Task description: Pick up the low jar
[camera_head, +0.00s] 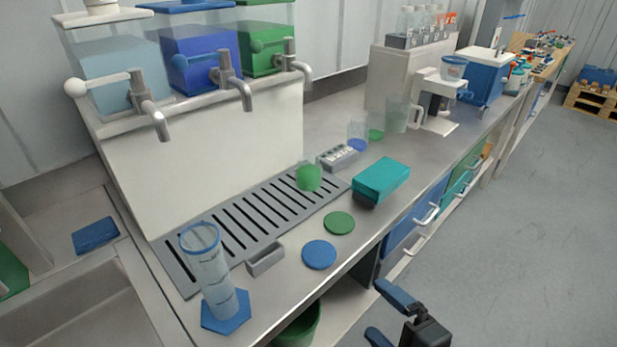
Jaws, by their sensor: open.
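My gripper (385,312) is at the bottom edge, right of centre, in front of the bench's front edge. Its two dark blue-grey fingers are apart with nothing between them. A small clear jar with green in it (309,178) stands at the right end of the slotted drip tray, up and left of my gripper. A small clear vessel with blue at its base (357,138) stands further back, next to a green piece (376,134). I cannot tell for certain which of these is the low jar.
A tall clear cylinder (210,275) stands on a blue hexagonal base at front left. Blue (319,255) and green (339,222) discs lie on the bench. A teal box (381,179) sits near the front edge. Taps (232,80) overhang the drip tray (240,226).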

